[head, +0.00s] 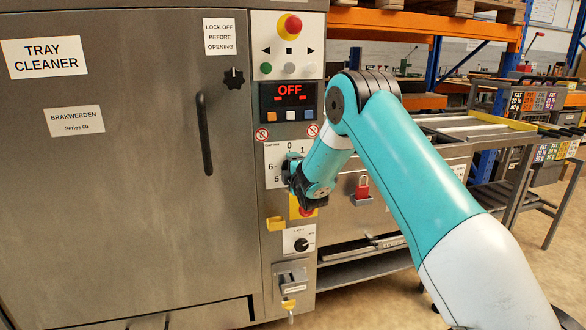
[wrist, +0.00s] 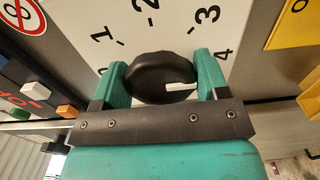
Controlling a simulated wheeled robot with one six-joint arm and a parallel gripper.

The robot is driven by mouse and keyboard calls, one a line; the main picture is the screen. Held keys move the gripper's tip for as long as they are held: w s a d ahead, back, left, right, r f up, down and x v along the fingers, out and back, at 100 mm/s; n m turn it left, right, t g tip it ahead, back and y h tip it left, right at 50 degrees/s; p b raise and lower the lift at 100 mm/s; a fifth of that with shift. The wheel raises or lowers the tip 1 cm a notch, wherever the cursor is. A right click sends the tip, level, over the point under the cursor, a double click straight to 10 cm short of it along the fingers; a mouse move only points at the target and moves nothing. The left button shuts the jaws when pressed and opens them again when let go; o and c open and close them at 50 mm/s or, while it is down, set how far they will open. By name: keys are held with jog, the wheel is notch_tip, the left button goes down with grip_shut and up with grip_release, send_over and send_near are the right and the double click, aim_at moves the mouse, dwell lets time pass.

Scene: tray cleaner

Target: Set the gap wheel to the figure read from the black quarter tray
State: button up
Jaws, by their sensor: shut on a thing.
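The gap wheel (wrist: 155,72) is a black knob in the wrist view, on a white dial plate (wrist: 185,35). Figures 0 to 4 show around it. Its white mark lies on the right side, below the 4; a finger covers where it points. My gripper (wrist: 163,88) has its two teal fingers shut on the wheel from both sides. In the head view my gripper (head: 292,170) is at the dial plate (head: 274,152) and hides the wheel; 0, 1, 6 and 5 show there. I cannot make out a black quarter tray.
The tray cleaner (head: 130,180) has a shut door with a handle (head: 204,133). Above the dial are a display (head: 289,92) reading OFF and a red stop button (head: 290,25). A red padlock (head: 362,188) hangs to the right. Racks with labelled crates (head: 530,100) stand farther right.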

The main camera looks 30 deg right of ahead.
dwell(0.3)
jog(key=o, duration=0.9)
jog(key=shift+a, duration=0.1)
jog(key=b+v, duration=0.8)
jog(key=v, duration=0.9)
jog(key=shift+s+b, duration=0.2)
jog(key=shift+b, duration=0.2)
jog(key=shift+r, duration=0.1)
